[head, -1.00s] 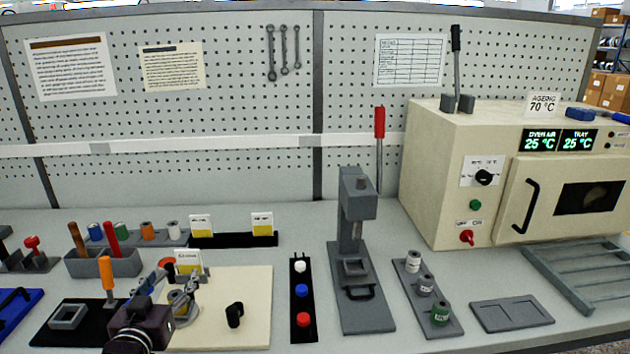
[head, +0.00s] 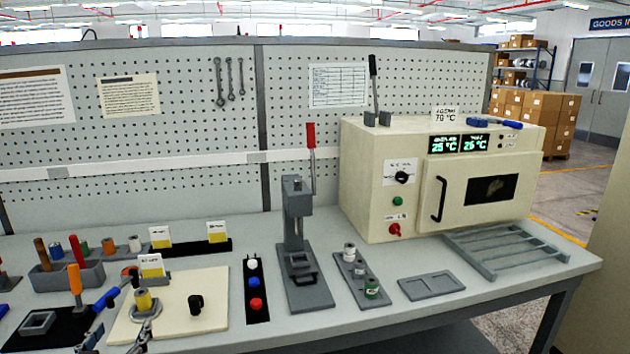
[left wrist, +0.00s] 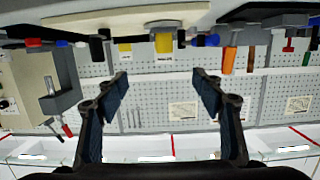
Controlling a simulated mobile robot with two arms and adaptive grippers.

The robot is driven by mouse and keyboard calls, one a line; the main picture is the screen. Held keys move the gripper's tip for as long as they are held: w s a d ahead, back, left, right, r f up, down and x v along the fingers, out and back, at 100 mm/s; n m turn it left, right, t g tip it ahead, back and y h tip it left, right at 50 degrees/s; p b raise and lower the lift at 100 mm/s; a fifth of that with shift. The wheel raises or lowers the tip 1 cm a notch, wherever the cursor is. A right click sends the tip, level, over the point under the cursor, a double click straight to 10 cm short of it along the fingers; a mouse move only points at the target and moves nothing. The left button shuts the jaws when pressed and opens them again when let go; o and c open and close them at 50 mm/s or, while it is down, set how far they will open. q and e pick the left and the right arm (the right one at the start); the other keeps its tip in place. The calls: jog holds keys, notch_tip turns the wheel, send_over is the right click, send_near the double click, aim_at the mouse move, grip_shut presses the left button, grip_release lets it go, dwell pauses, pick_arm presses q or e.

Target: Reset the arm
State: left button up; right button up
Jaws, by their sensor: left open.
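My left gripper (head: 140,338) shows only in part at the bottom left of the head view, low over the front of the bench. In the left wrist view the left gripper (left wrist: 160,84) has its two dark fingers wide apart with nothing between them. That view shows the bench and pegboard upside down beyond the fingers. Just beyond the gripper in the head view, a yellow spool (head: 143,300) stands on a round grey base on the cream board (head: 212,308). My right gripper is not in view.
A small black part (head: 195,304) stands on the cream board. A black button strip (head: 256,290), a grey lever press (head: 300,255), a spool rack (head: 357,280) and a cream oven (head: 400,150) stand to the right. A shallow grey tray (head: 431,286) lies near the front edge.

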pick_arm(q)
jog(key=s+d+f+m+g+h, duration=0.2)
jog(key=s+d+f+g, duration=0.2)
jog(key=s+d+f, duration=0.4)
jog(key=s+d+f+m+g+h, duration=0.1)
jog(key=s+d+f+g, duration=0.4)
jog(key=s+f, duration=0.55)
jog(key=s+d+f+m+g, duration=0.1)
jog(key=s+d+f+g, duration=0.15)
jog(key=s, duration=0.25)
jog(key=s+d+f+g, duration=0.1)
jog(key=s+d, duration=0.2)
jog(key=s, duration=0.3)
notch_tip(320, 180, down, 26)
jog(key=s, duration=0.1)
jog(key=s+a+f+g, duration=0.2)
jog(key=s+a+f, duration=0.1)
jog(key=s+f, duration=1.3)
jog(key=shift+s+m+h, duration=0.3)
jog(key=shift+s+m, duration=0.1)
jog(key=shift+s, duration=0.35)
jog(key=shift+f, duration=0.1)
